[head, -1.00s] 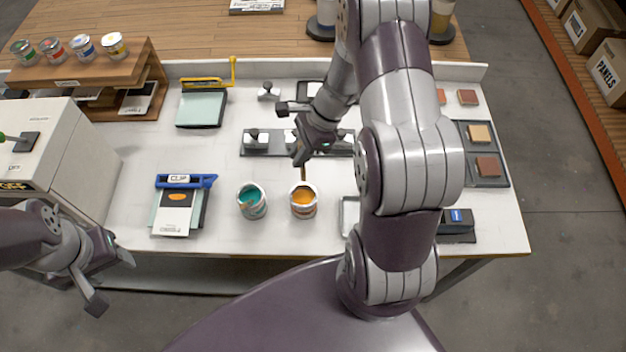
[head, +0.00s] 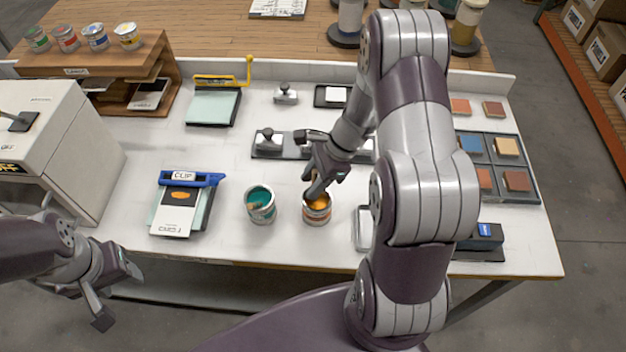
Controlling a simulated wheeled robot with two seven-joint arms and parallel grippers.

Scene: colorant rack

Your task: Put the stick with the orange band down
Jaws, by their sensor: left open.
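An open can of orange paint (head: 317,208) stands near the front edge of the white table. My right gripper (head: 316,192) is low over this can, its fingertips close together at the opening. It appears shut on a thin brown stick (head: 318,201) that points down into the can. The stick is mostly hidden by the fingers, and its orange band cannot be made out. My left gripper (head: 119,296) is open and empty, off the table's front left edge.
A clipboard with a blue clip (head: 190,180) lies left of the cans. Behind them is a dark holder with knobs (head: 268,146). A tray of colour samples (head: 500,166) is at the right. The table (head: 225,150) is clear between clipboard and holder.

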